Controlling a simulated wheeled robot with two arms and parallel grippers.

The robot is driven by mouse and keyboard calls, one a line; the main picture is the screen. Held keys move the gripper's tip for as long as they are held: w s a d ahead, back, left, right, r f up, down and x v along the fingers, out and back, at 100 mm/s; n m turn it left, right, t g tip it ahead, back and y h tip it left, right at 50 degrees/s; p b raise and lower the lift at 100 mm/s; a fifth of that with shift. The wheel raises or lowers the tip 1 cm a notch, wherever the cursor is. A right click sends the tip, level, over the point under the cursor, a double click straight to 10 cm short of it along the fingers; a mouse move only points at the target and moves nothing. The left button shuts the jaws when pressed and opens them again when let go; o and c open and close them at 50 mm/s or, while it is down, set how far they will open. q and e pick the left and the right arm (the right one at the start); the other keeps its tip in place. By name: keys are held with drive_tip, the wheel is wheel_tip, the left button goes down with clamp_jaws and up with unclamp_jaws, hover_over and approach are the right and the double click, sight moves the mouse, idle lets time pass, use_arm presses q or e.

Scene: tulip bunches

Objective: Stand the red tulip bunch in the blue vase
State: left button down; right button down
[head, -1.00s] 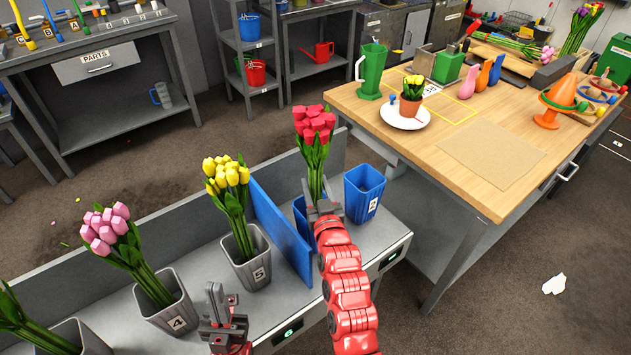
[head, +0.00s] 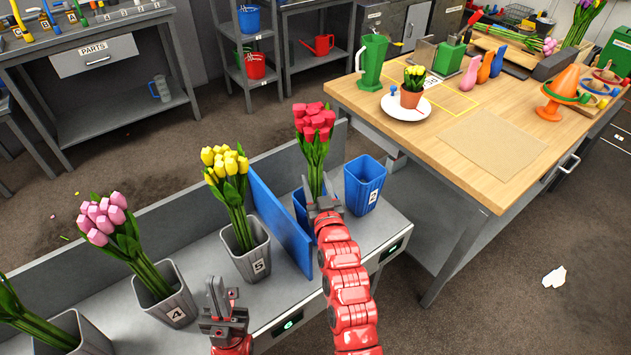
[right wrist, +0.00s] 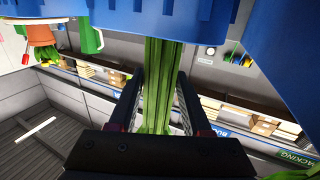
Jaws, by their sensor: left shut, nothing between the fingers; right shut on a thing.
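The red tulip bunch (head: 314,125) is upright, with red heads on green stems. My right gripper (head: 322,203) is shut on its stems (right wrist: 158,90). A blue vase (head: 299,207) is right behind the gripper and mostly hidden by it. Another blue vase (head: 365,184), labelled 2, stands just to the right and looks empty. In the right wrist view the stems run up to a ribbed blue vase wall (right wrist: 150,25); whether the stem ends are inside is hidden. My left gripper (head: 222,300) is shut and empty, in front of the grey vase labelled 5.
A blue divider (head: 280,225) stands left of the blue vases. Yellow tulips (head: 227,175) stand in a grey vase (head: 247,258), pink tulips (head: 105,220) in another (head: 168,300). A wooden table (head: 440,170) with a potted plant (head: 412,92) is at right.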

drive_tip(key=shift+f, duration=0.15)
unclamp_jaws()
idle(0.4)
drive_tip(key=shift+s, duration=0.1)
drive_tip(key=b+v, duration=0.1)
drive_tip(key=v, duration=1.6)
drive_tip(key=shift+s, duration=0.15)
idle(0.4)
